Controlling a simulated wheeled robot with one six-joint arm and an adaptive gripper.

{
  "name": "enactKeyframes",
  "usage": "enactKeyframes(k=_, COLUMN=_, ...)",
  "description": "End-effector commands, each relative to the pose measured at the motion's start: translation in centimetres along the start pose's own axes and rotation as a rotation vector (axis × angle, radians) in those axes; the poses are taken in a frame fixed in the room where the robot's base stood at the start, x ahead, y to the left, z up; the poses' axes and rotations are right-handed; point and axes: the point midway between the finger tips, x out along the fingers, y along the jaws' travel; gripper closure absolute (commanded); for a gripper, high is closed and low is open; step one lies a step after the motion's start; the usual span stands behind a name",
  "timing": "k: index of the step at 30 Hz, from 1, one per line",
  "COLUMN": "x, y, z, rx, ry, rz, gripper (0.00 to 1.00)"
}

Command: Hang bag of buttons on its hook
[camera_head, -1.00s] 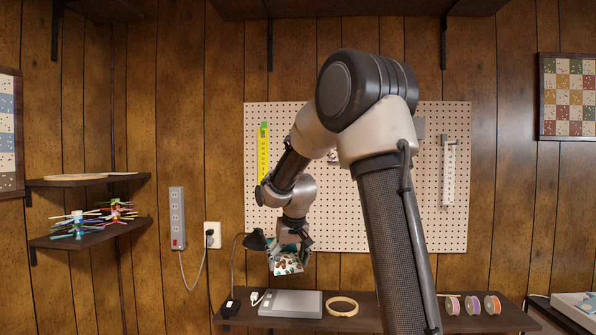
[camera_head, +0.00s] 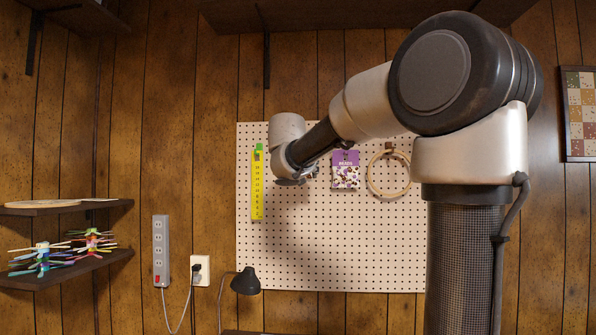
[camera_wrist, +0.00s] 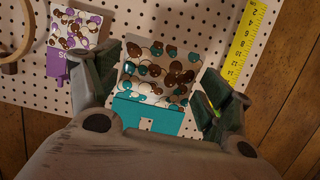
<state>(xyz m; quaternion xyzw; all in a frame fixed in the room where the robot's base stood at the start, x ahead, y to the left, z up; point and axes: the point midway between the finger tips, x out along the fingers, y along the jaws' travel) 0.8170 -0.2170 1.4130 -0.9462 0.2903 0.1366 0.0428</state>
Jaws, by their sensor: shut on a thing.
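The bag of buttons (camera_wrist: 158,80) is a clear pouch of brown, teal and white buttons with a teal header that has a small pale hole. In the wrist view it lies between the two fingers of my gripper (camera_wrist: 160,60), which is shut on it. The header is toward my palm, and the pegboard is behind the bag. In the head view my arm's wrist covers most of the gripper, and the bag cannot be made out. The bag's hook is not identifiable in either view.
The pegboard (camera_head: 330,250) holds a yellow ruler (camera_head: 257,185) at left, a purple-topped beads bag (camera_head: 345,172) and a wooden hoop (camera_head: 370,180) at right. Its lower part is clear. A dark lamp (camera_head: 246,281) stands below. Shelves (camera_head: 70,268) are at far left.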

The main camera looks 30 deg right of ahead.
Motion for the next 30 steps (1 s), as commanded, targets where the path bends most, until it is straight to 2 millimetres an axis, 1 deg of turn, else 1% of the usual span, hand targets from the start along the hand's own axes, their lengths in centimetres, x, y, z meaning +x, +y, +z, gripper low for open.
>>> enactKeyframes(k=11, x=-0.1, y=0.0, z=0.1, rx=0.000, ry=-0.005, rz=-0.005, gripper=0.48)
enactKeyframes(k=17, x=0.8, y=-0.1, z=-0.1, rx=-0.001, ry=-0.006, rz=-0.003, gripper=0.48)
enactKeyframes(k=30, x=3.7, y=0.0, z=-0.8, rx=0.000, ry=-0.006, rz=-0.003, gripper=0.48)
